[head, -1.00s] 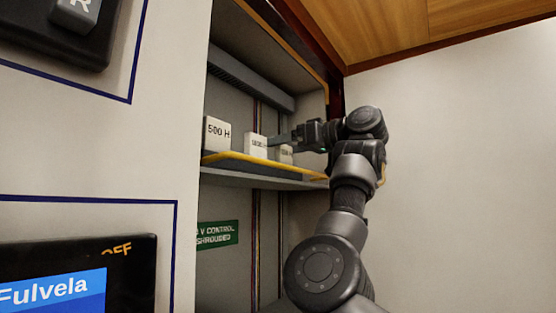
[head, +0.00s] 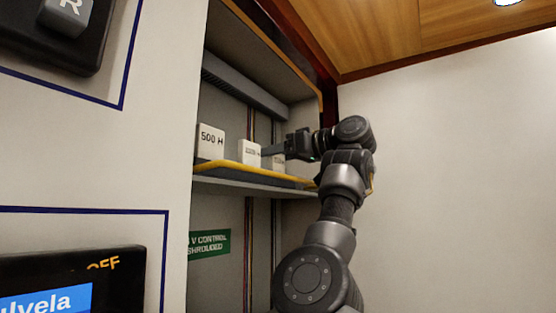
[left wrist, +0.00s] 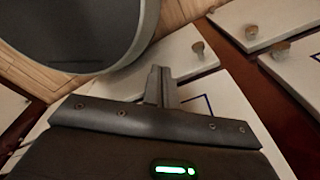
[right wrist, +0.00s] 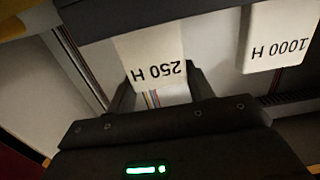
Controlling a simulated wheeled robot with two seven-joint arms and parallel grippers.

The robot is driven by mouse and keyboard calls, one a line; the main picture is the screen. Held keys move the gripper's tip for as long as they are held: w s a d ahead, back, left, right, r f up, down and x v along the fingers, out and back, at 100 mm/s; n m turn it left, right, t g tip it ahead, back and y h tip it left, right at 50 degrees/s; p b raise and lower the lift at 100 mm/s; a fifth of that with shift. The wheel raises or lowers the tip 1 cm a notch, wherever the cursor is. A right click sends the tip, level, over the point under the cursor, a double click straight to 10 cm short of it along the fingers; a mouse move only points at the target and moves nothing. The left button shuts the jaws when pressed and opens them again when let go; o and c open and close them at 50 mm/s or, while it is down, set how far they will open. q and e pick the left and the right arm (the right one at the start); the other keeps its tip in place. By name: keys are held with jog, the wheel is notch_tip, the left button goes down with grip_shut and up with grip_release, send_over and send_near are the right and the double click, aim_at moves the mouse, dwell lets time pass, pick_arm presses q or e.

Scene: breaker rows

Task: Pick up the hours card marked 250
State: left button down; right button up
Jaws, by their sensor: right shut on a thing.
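The hours card marked 250 H (right wrist: 158,60) shows upside down in the right wrist view, between the two fingers of my right gripper (right wrist: 160,92). That gripper is shut on it. In the head view my right gripper (head: 272,152) reaches into the cabinet from the right, at the rightmost card (head: 279,164), whose marking is mostly hidden. The 1000 H card (right wrist: 278,40) stands beside it and also shows in the head view (head: 249,153). The 500 H card (head: 210,140) stands further left. My left gripper (left wrist: 160,85) looks shut and empty in the left wrist view.
A green sign (head: 209,244) is below the shelf. White panels with round knobs (left wrist: 197,47) lie near my left gripper.

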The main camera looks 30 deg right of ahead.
jog(key=shift+r, duration=0.4)
jog(key=s+a+r+b, duration=0.2)
jog(key=s+r+b, duration=0.1)
jog(key=s+r, duration=0.9)
jog(key=shift+s+a+b, duration=0.3)
jog(key=shift+s+b, duration=0.05)
jog(key=shift+s, duration=0.6)
